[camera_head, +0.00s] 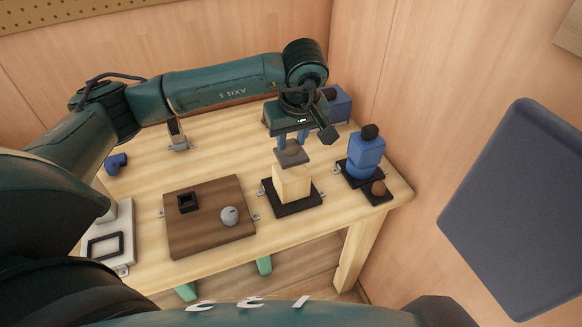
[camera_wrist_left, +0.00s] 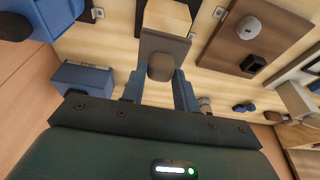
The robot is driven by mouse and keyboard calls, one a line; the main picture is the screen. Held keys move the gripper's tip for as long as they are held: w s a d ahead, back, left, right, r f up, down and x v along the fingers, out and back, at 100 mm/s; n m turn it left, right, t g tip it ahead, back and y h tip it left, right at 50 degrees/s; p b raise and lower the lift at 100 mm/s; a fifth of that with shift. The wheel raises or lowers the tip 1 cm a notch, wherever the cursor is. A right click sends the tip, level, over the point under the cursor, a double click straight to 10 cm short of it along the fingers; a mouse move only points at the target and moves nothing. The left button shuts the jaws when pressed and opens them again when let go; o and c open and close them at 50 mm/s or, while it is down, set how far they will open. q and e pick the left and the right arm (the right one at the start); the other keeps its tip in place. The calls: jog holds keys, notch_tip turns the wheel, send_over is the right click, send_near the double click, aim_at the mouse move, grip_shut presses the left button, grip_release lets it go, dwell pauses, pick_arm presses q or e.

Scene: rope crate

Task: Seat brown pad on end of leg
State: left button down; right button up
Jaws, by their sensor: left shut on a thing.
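My left gripper (camera_head: 291,137) points down and is shut on the brown pad (camera_head: 291,155), a flat grey-brown square. In the left wrist view the pad (camera_wrist_left: 164,44) shows a dark round knob between the fingers (camera_wrist_left: 160,88). The leg appears to be the pale wooden block (camera_head: 292,184), which stands upright in a black holder (camera_head: 303,206). The pad is right over its top end; I cannot tell whether they touch. The block (camera_wrist_left: 168,16) also shows beyond the pad in the left wrist view. My right gripper is not in view.
A brown board (camera_head: 205,240) with a black square and a grey knob lies left. A blue box (camera_head: 339,104) stands behind. Bare tabletop (camera_head: 215,150) lies back left.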

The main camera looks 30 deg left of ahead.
aim_at(293, 145)
pick_arm(q)
jog(key=shift+f+b, duration=0.5)
jog(key=shift+f, duration=0.15)
jog(key=shift+f+b, duration=0.9)
jog(key=shift+f, duration=0.1)
jog(key=shift+f+b, duration=0.5)
jog(key=shift+b, duration=0.15)
jog(key=c, duration=1)
grip_release()
jog(key=shift+r, duration=0.1)
jog(key=shift+c, duration=0.2)
jog(key=shift+o, duration=0.2)
